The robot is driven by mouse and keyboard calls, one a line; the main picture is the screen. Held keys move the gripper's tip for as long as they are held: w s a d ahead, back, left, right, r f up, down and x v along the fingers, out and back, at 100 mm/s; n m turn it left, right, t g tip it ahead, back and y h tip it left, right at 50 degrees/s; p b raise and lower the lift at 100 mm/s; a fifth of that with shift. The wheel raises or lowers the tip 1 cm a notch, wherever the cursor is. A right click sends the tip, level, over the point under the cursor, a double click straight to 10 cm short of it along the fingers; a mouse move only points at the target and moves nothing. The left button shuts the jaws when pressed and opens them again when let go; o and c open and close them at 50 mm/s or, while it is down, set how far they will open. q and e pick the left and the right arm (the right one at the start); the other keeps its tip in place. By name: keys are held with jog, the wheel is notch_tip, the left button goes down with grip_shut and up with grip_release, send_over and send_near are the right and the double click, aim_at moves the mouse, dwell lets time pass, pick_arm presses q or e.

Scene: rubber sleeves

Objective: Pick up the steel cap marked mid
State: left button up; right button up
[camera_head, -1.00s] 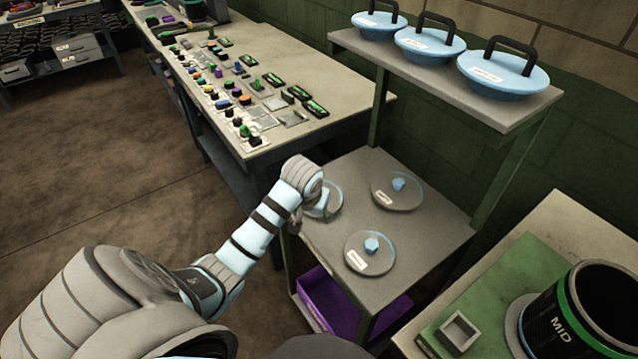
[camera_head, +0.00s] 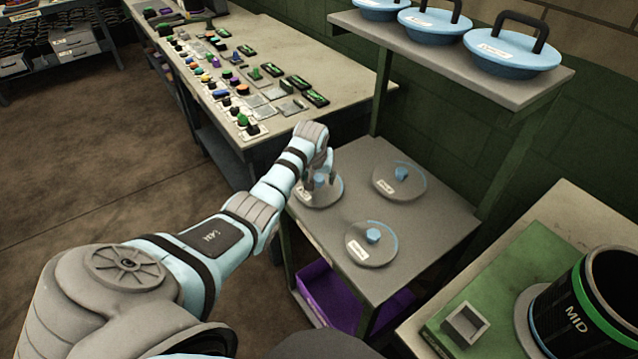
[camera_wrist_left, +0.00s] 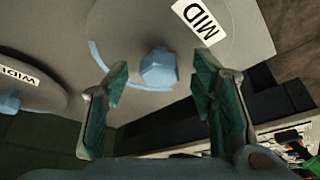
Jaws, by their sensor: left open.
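The steel cap marked MID (camera_head: 327,199) is a grey disc with a blue six-sided knob and a white label. It lies flat at the left of the stand's lower shelf, and fills the top of the left wrist view (camera_wrist_left: 240,42). My left gripper (camera_head: 318,180) is over this cap, fingers pointing down at its knob. In the left wrist view the open fingers (camera_wrist_left: 163,82) stand on either side of the blue knob (camera_wrist_left: 159,68), with gaps; I cannot tell how far above the cap they are. My right gripper is not in view.
Two similar caps share the shelf (camera_head: 400,255), at the back (camera_head: 411,188) and front (camera_head: 376,254). One reads WIDE in the left wrist view (camera_wrist_left: 30,85). Blue handled lids (camera_head: 512,60) sit on the upper shelf. A black MID cylinder (camera_head: 590,315) stands at right.

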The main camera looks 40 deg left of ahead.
pick_arm(q)
grip_shut()
dwell(0.5)
